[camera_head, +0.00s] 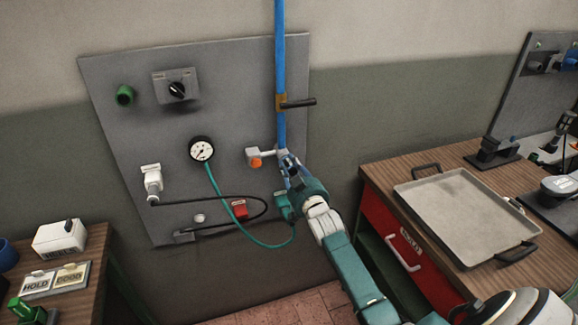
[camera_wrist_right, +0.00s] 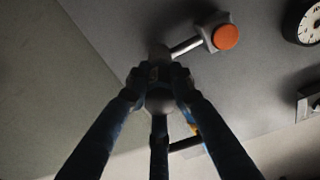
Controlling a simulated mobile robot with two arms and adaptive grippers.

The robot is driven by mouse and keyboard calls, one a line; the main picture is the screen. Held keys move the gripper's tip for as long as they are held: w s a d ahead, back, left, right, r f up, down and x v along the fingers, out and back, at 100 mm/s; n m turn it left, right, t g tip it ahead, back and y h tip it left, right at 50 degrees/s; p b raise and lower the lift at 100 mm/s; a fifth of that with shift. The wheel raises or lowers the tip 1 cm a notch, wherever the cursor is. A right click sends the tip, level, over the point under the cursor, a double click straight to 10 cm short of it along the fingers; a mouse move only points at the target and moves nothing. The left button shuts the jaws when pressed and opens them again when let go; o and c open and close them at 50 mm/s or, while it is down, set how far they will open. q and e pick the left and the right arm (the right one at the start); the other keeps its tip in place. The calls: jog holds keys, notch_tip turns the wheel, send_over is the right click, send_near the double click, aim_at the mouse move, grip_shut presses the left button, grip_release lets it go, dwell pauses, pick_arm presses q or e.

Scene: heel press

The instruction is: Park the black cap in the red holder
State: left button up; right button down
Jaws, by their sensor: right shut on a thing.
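The red holder (camera_head: 239,208) is on the lower part of the grey wall panel. A small black piece (camera_head: 153,200), likely the black cap, sits at the foot of a white fitting (camera_head: 152,178) on the panel's left, with a black cord running from it. My right gripper (camera_head: 285,155) is at the lower end of the blue pipe (camera_head: 281,80), right of the red holder and above it. In the wrist view its fingers (camera_wrist_right: 158,75) are shut on a dark grey rounded part (camera_wrist_right: 159,98), which I cannot identify. My left gripper is not in view.
An orange knob (camera_head: 256,162) on a short arm juts out beside my right gripper. A dark handle (camera_head: 298,103) sticks out from the pipe above. The black cord and a teal hose (camera_head: 222,205) loop across the lower panel. A table with a tray (camera_head: 460,215) stands right.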

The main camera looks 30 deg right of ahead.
aim_at(294, 172)
jog(key=shift+p+v, duration=1.05)
jog(key=shift+v, duration=0.35)
jog(key=shift+p+v, duration=0.95)
jog(key=shift+v, duration=0.65)
jog(key=shift+s, duration=0.2)
